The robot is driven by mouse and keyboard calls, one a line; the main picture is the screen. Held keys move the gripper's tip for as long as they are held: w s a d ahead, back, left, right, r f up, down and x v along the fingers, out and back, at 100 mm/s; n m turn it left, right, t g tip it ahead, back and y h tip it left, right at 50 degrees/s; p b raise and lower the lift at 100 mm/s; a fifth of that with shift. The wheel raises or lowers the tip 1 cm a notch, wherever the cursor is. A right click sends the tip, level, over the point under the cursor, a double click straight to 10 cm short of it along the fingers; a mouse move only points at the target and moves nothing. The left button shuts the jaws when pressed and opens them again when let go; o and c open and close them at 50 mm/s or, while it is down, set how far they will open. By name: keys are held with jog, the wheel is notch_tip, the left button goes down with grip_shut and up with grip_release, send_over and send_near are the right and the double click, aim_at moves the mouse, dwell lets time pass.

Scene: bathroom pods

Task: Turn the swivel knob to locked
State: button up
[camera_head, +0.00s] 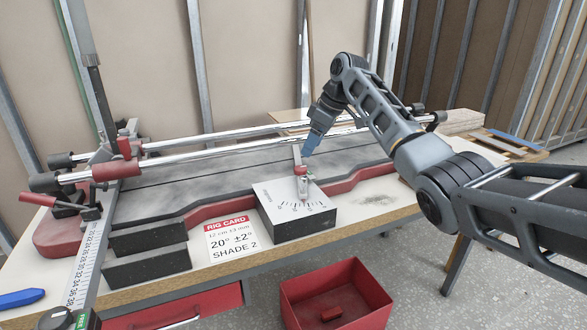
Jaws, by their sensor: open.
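A grey box with a white top (290,212) stands at the front of the bench and carries a printed angle scale. A small red and pale swivel piece (302,184) sits on that top, with a flat metal bar (297,155) rising behind it. A black round knob with a green label (70,320) is partly cut off at the bottom left corner; I cannot tell for sure which of these is the swivel knob. Any contact is not clear.
A tile-cutting rig (170,185) with two metal rails fills the bench. A rig card (231,238) lies left of the box. A red bin (336,298) stands on the floor in front. A blue tool (20,298) lies at left. Metal studs stand behind.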

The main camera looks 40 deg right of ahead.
aim_at(301, 167)
jog(key=shift+x, duration=3.9)
jog(key=shift+c, duration=0.4)
jog(key=c, duration=1)
jog(key=shift+r, duration=0.1)
